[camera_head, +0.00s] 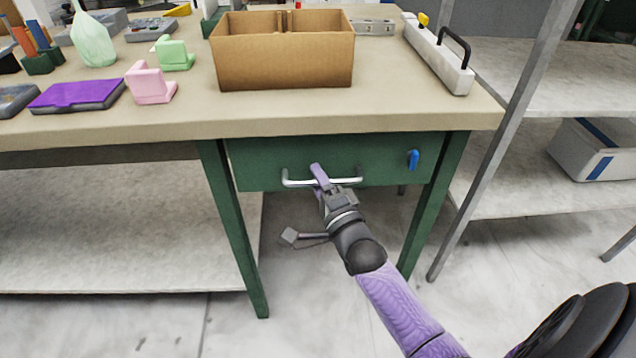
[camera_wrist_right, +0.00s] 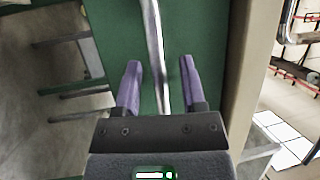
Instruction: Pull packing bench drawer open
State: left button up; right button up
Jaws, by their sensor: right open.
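The packing bench drawer (camera_head: 385,160) has a green front under the bench top and sits closed, flush between the green legs. Its silver bar handle (camera_head: 298,183) runs across the front. My right gripper (camera_head: 319,172) is at the handle, with one purple finger seen above the bar. In the right wrist view, the handle (camera_wrist_right: 154,45) runs between the two purple fingers of the open gripper (camera_wrist_right: 160,85), with a gap on both sides. The green drawer front (camera_wrist_right: 115,30) lies behind it. My left gripper is not in view.
The bench top (camera_head: 420,115) carries an open cardboard box (camera_head: 285,60), a purple-lidded case (camera_head: 77,95), pink and green foam pieces and a white power strip (camera_head: 440,60). A blue tag (camera_head: 413,159) is on the drawer's right side. A grey shelf rack (camera_head: 500,140) stands at right.

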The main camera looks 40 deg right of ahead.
grip_shut()
dwell(0.4)
dwell(0.9)
